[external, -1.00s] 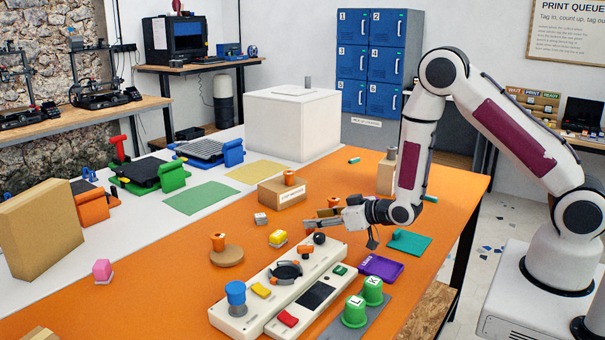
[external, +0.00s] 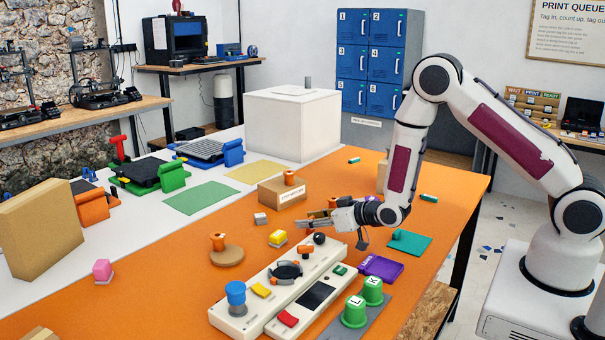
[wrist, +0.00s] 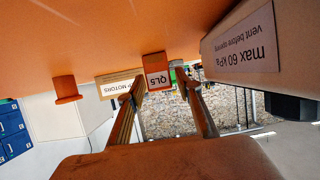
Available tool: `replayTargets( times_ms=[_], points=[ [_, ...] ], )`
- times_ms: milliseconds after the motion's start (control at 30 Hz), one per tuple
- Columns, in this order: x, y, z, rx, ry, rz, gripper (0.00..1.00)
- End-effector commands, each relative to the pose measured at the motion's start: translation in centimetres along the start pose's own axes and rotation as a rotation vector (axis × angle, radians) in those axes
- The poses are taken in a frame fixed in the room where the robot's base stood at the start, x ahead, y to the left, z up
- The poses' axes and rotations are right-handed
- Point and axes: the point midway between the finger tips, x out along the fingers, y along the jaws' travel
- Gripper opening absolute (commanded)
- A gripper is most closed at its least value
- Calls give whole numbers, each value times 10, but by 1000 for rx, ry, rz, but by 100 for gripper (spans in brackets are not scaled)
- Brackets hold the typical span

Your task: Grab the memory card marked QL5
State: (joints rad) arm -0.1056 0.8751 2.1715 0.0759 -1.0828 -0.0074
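The memory card marked QL5 (wrist: 157,77) shows in the wrist view as a small orange piece with a white label; the view is upside down, so the letters are inverted. It stands on the orange table ahead of my gripper (wrist: 161,82), in the gap between the two fingers. The fingers are apart, with no clear contact on the card. In the external view my gripper (external: 304,222) points left, low over the table behind the console. I cannot make out the QL5 card there.
A cardboard box (external: 286,191) stands behind.

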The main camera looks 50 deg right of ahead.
Motion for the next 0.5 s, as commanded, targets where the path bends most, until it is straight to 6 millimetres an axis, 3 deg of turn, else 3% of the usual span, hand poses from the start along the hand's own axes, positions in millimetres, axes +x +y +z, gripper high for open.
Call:
replayTargets(
  times_ms=[33, 67, 500],
  points=[
    [0, 0, 0, 0, 0, 0, 17],
    [0, 0, 0, 0, 0, 0, 10],
    [0, 0, -2, 0, 1, 0, 10]
  ],
)
